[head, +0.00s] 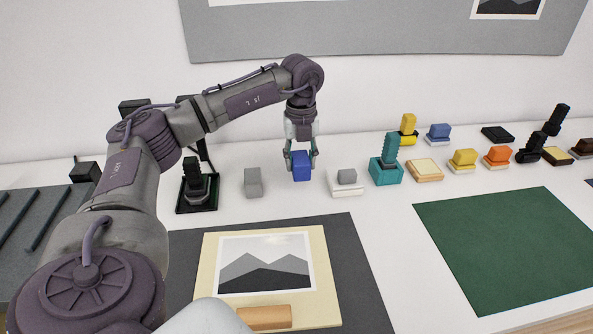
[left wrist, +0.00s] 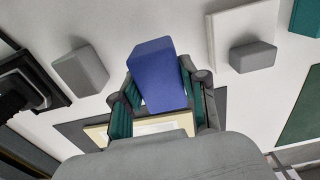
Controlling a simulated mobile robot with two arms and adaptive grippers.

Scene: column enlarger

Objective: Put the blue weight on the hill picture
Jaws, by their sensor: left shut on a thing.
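My left gripper (head: 301,160) is shut on the blue weight (head: 301,167), a small blue block, near the back of the table, behind the picture. In the left wrist view the blue weight (left wrist: 158,75) sits between the two fingers of the left gripper (left wrist: 162,100). Whether the block touches the table is hard to tell. The hill picture (head: 265,264), grey hills in a white border, lies on a cream board (head: 325,285) on a dark grey mat (head: 350,255), in front of the gripper. My right gripper is not in view.
A grey block (head: 253,183) stands left of the blue weight; a white pad with a grey block (head: 347,177) stands right of it. A green mat (head: 510,250) lies clear at right. Several coloured blocks line the back.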

